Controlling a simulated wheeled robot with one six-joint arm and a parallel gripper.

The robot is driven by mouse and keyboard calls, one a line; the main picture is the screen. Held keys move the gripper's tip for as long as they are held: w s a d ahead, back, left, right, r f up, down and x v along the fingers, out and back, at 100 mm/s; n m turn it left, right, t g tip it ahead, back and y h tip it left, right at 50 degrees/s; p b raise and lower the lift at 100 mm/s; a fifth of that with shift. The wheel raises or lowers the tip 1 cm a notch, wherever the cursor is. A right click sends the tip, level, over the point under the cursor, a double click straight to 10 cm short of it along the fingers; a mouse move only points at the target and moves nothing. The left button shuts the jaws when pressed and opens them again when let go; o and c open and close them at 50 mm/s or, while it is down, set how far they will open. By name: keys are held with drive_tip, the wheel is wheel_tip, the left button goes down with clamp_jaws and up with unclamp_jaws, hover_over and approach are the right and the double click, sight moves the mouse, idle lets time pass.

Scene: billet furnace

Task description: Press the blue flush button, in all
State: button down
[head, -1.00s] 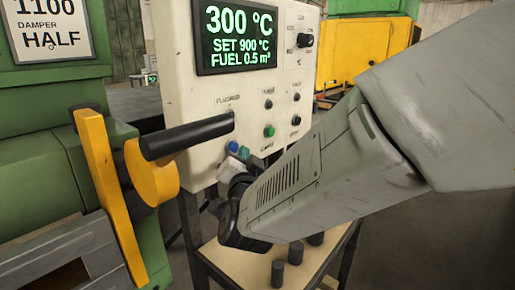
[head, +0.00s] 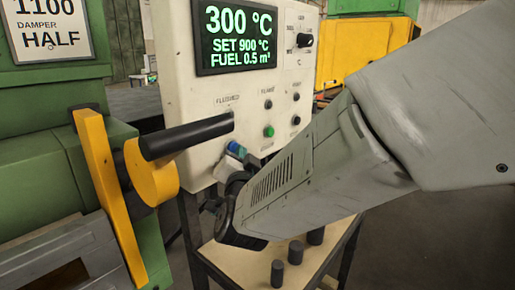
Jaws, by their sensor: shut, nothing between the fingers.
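The white control panel (head: 180,60) stands in the middle of the head view. The blue flush button (head: 233,147) is low on its face, below the "FLUSHED" label, and is partly covered by my gripper. My gripper (head: 238,157) is shut and empty, its tips right at the button's lower edge. I cannot tell whether the tips touch the button or are just in front of it. My arm comes in from the right and hides the lower right part of the panel.
A black-handled yellow lever (head: 185,138) juts out left of the button, close to my gripper. A green button (head: 268,131) and black knobs are to the right. A small table (head: 255,262) with several dark cylinders is below.

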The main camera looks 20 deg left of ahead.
drive_tip(key=shift+w+a, duration=0.15)
drive_tip(key=shift+a, duration=0.25)
idle(0.4)
idle(0.4)
drive_tip(key=shift+s+d, duration=0.35)
drive_tip(key=shift+d, duration=0.45)
drive_tip(key=d, duration=0.1)
drive_tip(key=s+d, duration=0.1)
drive_tip(key=d, duration=0.1)
drive_tip(key=s+d, duration=0.1)
drive_tip(key=shift+d, duration=0.3)
idle(0.5)
